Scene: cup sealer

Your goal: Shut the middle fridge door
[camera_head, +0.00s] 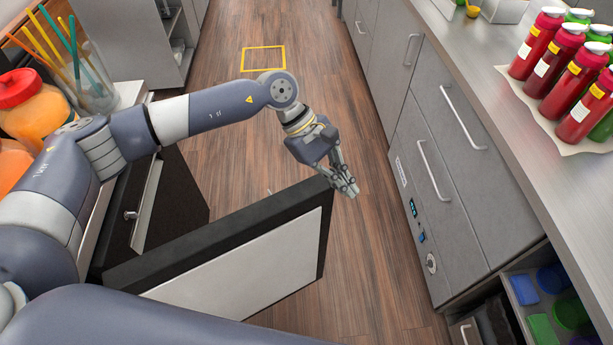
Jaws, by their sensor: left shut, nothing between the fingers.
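An open fridge door (243,262) stands out into the aisle at the lower middle, with a dark frame and a light panel. Its free end points up and right. My left gripper (350,190) is shut and empty, at the top corner of that free end. I cannot tell whether it touches the door. Another dark door or front with a pale panel and a small metal handle (131,214) lies behind it on the left. The fridge inside and the hinge side are largely hidden by my arm. My right gripper is out of view.
The wood floor (370,270) is clear between the open door and the grey cabinets (440,170) on the right. Red bottles (551,62) stand on the right counter. An orange jar (35,110) and straws (72,45) stand at the left, beside my arm.

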